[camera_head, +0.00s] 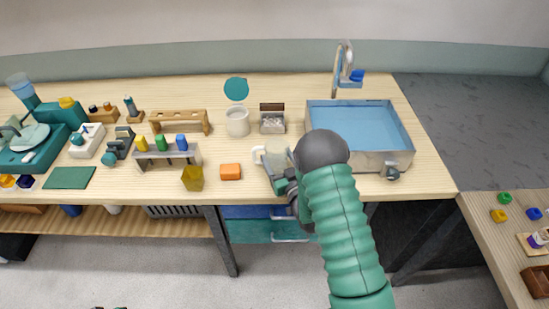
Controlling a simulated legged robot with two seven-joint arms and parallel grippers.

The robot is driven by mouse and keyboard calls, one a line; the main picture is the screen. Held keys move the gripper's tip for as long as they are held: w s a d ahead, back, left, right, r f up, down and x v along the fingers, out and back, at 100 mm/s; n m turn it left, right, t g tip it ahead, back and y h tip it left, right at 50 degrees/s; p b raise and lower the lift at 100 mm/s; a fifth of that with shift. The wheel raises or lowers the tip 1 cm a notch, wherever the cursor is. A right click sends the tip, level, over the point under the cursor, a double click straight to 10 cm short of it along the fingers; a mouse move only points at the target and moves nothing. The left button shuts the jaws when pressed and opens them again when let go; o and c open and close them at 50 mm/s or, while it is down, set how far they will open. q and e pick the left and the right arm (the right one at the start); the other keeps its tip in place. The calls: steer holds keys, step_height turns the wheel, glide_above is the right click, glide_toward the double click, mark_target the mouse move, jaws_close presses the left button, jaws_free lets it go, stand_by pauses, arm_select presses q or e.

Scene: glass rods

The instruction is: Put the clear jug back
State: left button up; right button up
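The clear jug (277,158) stands near the front edge of the bench, left of the sink, with its pale handle (258,155) toward the left. My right arm reaches in from the bottom, and my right gripper (281,184) is right at the jug's near side, overlapping it in the view. The wrist covers the fingers and part of the jug. I cannot tell whether the fingers are closed on it.
Behind are a white pot (237,121) and a small metal box (272,122). Racks and lab devices fill the left bench.

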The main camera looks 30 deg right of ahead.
mark_target(280, 165)
steer(key=shift+o, duration=1.1)
steer(key=shift+w+d+f, duration=0.1)
steer(key=shift+d, duration=0.05)
steer(key=shift+o, duration=0.4)
steer(key=shift+w+f, duration=0.1)
steer(key=shift+w, duration=0.05)
steer(key=shift+w+a+r, duration=0.1)
steer(key=shift+a+r, duration=0.15)
steer(key=shift+a, duration=0.75)
steer(key=shift+a+r, duration=0.2)
steer(key=shift+a, duration=0.1)
steer(key=shift+d+r, duration=0.15)
steer(key=s, duration=0.3)
steer(key=s+f, duration=0.1)
steer(key=shift+s+d, duration=0.35)
steer(key=s+a, duration=0.1)
steer(key=s, duration=0.4)
steer(key=s+a+b, duration=0.1)
steer(key=s, duration=0.1)
steer(key=shift+s+a+r, duration=0.15)
steer(key=shift+a+r, duration=0.15)
arm_select(q)
steer(key=shift+w+a+f, duration=0.15)
steer(key=shift+a+f, duration=0.05)
steer(key=shift+f, duration=0.4)
arm_select(e)
steer(key=shift+d+f, duration=0.1)
steer(key=shift+d, duration=0.35)
